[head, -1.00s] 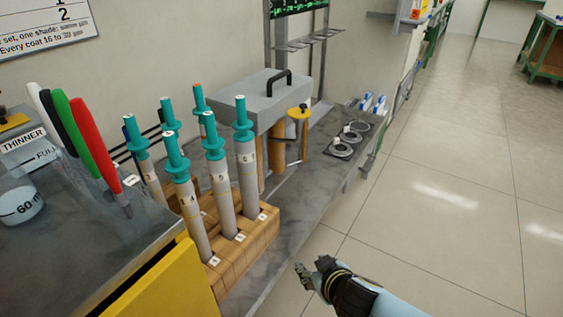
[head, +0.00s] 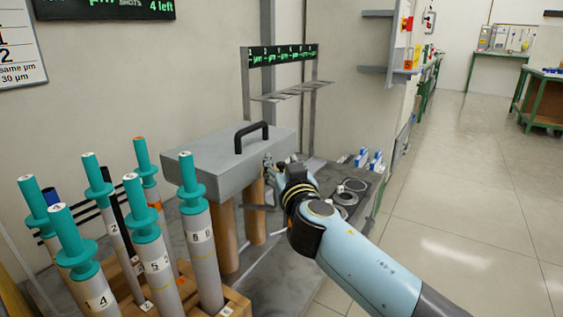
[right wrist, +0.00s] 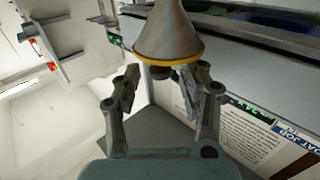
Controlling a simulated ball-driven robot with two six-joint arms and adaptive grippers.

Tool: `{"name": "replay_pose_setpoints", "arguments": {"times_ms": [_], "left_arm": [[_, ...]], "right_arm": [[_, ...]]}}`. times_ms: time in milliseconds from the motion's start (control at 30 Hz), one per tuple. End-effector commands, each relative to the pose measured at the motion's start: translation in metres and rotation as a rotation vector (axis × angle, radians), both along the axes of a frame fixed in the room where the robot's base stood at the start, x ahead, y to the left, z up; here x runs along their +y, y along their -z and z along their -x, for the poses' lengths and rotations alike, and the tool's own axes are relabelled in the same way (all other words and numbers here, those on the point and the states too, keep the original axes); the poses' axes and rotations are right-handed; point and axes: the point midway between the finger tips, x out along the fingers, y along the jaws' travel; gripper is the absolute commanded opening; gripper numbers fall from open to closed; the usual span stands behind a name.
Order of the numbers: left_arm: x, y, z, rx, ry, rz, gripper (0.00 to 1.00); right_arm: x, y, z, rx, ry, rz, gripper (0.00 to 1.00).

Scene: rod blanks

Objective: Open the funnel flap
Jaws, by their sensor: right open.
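The funnel (right wrist: 172,32) is a grey metal cone with a yellow band, at the top of the right wrist view. A small dark part (right wrist: 163,72) shows just past the band, between my fingertips; I cannot tell whether it is the flap. My right gripper (right wrist: 159,80) is open, one finger on each side of this part, with no clear contact. In the head view my right gripper (head: 270,165) is at the right end of the grey box and hides the funnel. My left gripper is not in view.
The grey box with a black handle (head: 222,163) stands on brown posts. Several teal-capped tubes (head: 200,240) stand in a wooden block (head: 237,303) at lower left. Round dark rings (head: 346,197) lie on the bench right of my gripper. The floor at right is clear.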

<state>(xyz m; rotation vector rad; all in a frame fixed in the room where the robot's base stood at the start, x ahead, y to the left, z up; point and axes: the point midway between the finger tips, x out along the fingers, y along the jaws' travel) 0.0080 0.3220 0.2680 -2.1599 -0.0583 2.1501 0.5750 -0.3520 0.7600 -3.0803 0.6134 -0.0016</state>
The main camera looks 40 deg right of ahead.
Motion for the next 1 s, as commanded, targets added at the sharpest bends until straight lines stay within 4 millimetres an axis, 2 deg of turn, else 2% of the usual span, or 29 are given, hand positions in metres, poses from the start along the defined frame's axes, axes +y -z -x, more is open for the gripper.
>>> {"name": "replay_pose_setpoints", "arguments": {"times_ms": [167,433,767,1000], "left_arm": [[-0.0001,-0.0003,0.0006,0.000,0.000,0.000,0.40],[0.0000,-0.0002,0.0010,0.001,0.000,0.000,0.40],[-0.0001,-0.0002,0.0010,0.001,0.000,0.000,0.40],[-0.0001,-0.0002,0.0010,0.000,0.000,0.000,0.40]], "right_arm": [[-0.0052,0.0006,-0.0120,0.001,0.000,0.001,0.42],[-0.0055,0.0008,-0.0131,0.001,0.000,0.001,0.42],[-0.0054,0.0010,-0.0128,0.002,0.000,0.000,0.00],[-0.0053,0.0012,-0.0126,0.002,0.000,-0.001,0.00]]}}
